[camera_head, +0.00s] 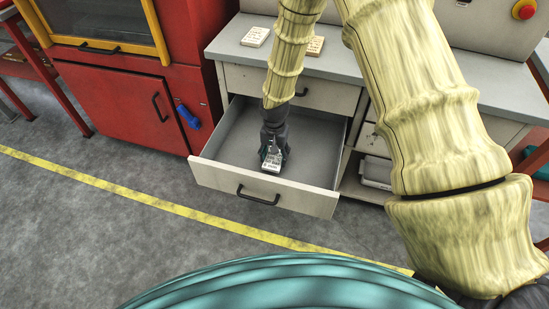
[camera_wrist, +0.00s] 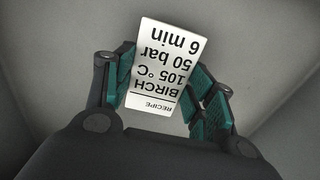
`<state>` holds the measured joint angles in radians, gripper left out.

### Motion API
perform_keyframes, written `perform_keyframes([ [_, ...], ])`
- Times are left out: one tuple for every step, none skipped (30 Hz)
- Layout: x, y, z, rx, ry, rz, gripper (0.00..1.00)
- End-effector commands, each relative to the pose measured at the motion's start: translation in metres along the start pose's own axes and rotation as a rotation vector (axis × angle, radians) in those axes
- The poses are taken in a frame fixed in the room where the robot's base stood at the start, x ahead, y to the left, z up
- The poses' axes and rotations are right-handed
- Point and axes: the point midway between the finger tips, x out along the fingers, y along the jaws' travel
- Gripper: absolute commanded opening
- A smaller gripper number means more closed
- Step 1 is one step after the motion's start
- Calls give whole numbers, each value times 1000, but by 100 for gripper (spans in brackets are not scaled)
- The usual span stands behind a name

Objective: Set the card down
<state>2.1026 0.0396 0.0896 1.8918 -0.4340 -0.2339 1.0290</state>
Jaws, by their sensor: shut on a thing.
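The card (camera_wrist: 165,65) is white with black print reading RECIPE, BIRCH, 105 °C, 50 bar, 6 min. It is between the green-padded fingers of my gripper (camera_wrist: 166,95), which is shut on it. In the head view the card (camera_head: 271,163) shows small below my gripper (camera_head: 273,152). My gripper is down inside the open drawer (camera_head: 222,177), near its front wall. I cannot tell whether the card touches the drawer floor.
Two other cards, one white (camera_head: 255,37) and one tan (camera_head: 315,46), lie on the grey worktop (camera_head: 345,68) above. A red cabinet (camera_head: 125,105) stands left of the drawer. The drawer floor around my gripper looks clear.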

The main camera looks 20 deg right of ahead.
Motion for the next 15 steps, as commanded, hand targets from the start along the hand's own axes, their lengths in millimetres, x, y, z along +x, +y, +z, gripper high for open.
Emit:
perform_keyframes([
  [8,0,0,-1,-1,2,31],
  [11,0,0,0,-1,2,31],
  [13,0,0,1,-1,1,31],
  [14,0,0,1,-1,1,31],
  [14,0,0,1,0,0,31],
  [13,0,0,1,0,0,31],
  [13,0,0,1,0,0,31],
  [13,0,0,1,0,0,31],
  [13,0,0,1,0,0,31],
  [13,0,0,1,0,0,31],
  [14,0,0,0,0,0,31],
  [14,0,0,0,0,1,31],
  [15,0,0,0,-1,1,31],
  [16,0,0,0,-1,1,31],
  [17,0,0,0,-1,1,31],
])
